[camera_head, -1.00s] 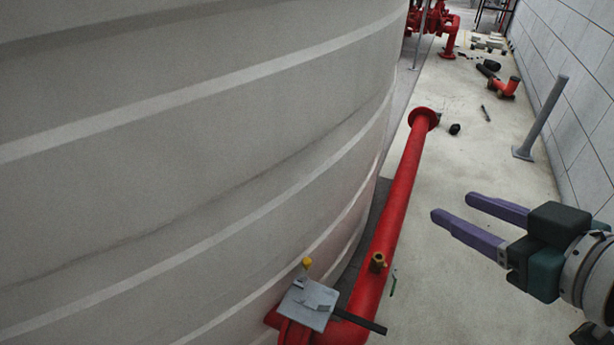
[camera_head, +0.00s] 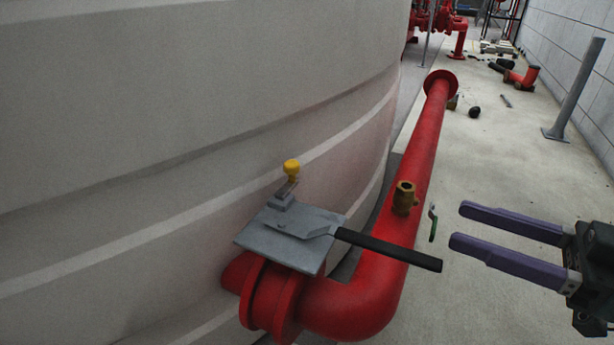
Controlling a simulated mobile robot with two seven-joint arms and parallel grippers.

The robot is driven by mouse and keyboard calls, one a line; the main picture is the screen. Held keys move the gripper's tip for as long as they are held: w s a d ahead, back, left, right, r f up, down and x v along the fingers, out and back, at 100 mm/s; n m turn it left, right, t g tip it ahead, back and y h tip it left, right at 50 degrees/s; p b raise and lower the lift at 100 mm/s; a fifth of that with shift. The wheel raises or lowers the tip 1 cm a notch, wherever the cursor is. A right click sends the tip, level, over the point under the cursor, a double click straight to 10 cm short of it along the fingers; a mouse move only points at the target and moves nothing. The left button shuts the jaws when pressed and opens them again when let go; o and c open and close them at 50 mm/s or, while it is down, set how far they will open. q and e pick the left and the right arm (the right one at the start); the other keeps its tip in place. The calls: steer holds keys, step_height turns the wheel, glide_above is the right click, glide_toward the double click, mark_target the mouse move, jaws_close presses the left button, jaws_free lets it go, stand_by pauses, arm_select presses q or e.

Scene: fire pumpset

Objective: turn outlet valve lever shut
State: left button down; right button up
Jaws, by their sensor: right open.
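The outlet valve lever (camera_head: 388,249) is a black-handled bar on a grey plate (camera_head: 291,237) above the red flanged pipe (camera_head: 345,306) at the tank. It points to the right, across the red pipe and past its right side. A yellow-topped fitting (camera_head: 291,167) stands at the plate's back edge. My right gripper (camera_head: 457,226) is open and empty. Its two purple fingers point left, just right of the lever's free end and apart from it in the picture. My left gripper is not in view.
The large grey tank (camera_head: 180,150) fills the left side. A brass fitting (camera_head: 404,198) and a small green-handled part (camera_head: 433,222) are by the pipe. A grey post (camera_head: 575,90) stands near the right wall (camera_head: 585,50). Loose parts lie on the concrete floor farther back.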

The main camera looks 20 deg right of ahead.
steer(key=n+g+y+b, duration=0.1)
steer(key=y+b, duration=0.1)
steer(key=b, duration=0.2)
glide_toward(392, 248)
steer(key=b+x, duration=0.3)
steer(key=x, duration=0.6)
steer(key=shift+f, duration=0.1)
steer(key=shift+w+a, duration=0.35)
steer(key=shift+w, duration=0.05)
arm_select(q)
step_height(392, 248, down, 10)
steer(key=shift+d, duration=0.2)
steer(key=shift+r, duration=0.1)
arm_select(e)
jaws_close()
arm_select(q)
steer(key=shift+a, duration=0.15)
